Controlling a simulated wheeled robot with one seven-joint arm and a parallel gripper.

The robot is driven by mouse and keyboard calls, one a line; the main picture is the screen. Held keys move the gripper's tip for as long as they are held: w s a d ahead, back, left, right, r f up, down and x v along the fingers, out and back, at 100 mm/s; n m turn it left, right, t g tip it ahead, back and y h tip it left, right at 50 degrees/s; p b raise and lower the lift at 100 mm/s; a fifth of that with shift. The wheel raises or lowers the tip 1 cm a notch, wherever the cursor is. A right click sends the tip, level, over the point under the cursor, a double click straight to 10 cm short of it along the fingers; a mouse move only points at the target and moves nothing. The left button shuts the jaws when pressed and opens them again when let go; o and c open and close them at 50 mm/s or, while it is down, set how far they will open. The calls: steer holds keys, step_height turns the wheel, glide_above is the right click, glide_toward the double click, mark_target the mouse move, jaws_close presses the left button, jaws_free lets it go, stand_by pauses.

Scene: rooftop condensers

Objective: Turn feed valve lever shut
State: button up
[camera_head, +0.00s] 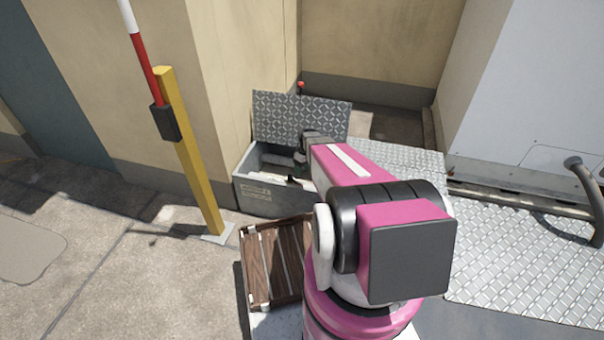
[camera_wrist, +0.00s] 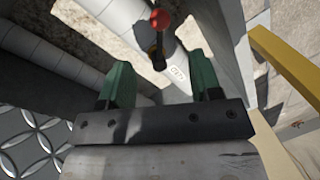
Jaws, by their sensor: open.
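A lever with a red ball knob and a dark shaft (camera_wrist: 158,42) shows in the wrist view, in front of a pale pipe (camera_wrist: 176,68). I take it to be the feed valve lever. My gripper (camera_wrist: 158,78) is open, with green fingers set wide apart. The lever appears just beyond the gap between the fingertips, and nothing is held. In the head view my arm reaches over a grey box (camera_head: 262,197) with its lid up, and hides much of the inside and the fingers.
The patterned metal lid (camera_head: 285,117) stands raised behind the box. A yellow post (camera_head: 192,160) is at the left. A wooden slatted crate (camera_head: 262,265) lies in front of the box. Metal plate flooring (camera_head: 540,260) and a grey unit (camera_head: 530,90) are at the right.

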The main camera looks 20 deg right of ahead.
steer(key=shift+d, duration=0.15)
steer(key=c, duration=0.6)
steer(key=shift+w+d+f, duration=0.1)
steer(key=shift+d+f, duration=0.05)
steer(key=shift+d, duration=0.2)
jaws_close()
steer(key=w+d+f+m+y, duration=0.1)
steer(key=d+m+y, duration=0.4)
steer(key=d, duration=0.6)
steer(key=shift+n+y, duration=0.3)
steer(key=shift+y, duration=0.3)
steer(key=x, duration=1)
steer(key=a, duration=0.3)
steer(key=shift+s+f, duration=0.3)
steer(key=shift+a+f, duration=0.1)
steer(key=shift+a, duration=0.3)
